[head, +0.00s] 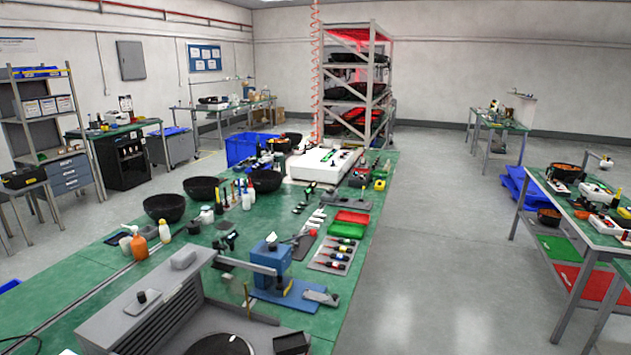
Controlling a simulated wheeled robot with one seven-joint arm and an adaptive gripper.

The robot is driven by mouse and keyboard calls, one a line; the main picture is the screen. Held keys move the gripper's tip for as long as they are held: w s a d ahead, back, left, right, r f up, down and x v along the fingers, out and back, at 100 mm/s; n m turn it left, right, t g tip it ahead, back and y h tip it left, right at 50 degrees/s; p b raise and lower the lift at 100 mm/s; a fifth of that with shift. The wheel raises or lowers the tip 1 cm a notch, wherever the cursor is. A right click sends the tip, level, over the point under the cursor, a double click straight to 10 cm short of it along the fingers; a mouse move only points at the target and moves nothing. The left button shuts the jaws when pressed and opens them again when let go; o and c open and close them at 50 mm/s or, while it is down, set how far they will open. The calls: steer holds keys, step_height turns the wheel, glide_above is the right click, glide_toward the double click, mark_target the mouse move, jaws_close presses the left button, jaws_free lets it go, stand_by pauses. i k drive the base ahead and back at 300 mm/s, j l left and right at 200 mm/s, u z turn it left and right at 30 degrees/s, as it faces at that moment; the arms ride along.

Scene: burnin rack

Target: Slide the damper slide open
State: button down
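A grey housing (112,310) with dark louvred slats (165,325) stands at the front left of the long green bench. On its top lies a small light plate with a dark knob (142,297). This may be the damper slide, but no label is readable and I cannot tell its position along any track. A rounded grey block (184,258) sits at the far end of the same top. My gripper is not in view.
A blue press-like fixture (271,262) stands right of the housing, with a tray of screwdrivers (334,254) behind it. Black bowls (165,207) and bottles (165,230) crowd the bench. A tall rack (355,80) stands behind. The floor on the right (430,270) is clear.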

mark_target(144, 298)
steer(key=j+u, duration=0.1)
steer(key=u, duration=0.35)
steer(key=j+u, duration=0.15)
steer(key=u, duration=0.3)
steer(key=j+u, duration=0.2)
steer(key=u, duration=0.25)
steer(key=k, duration=0.05)
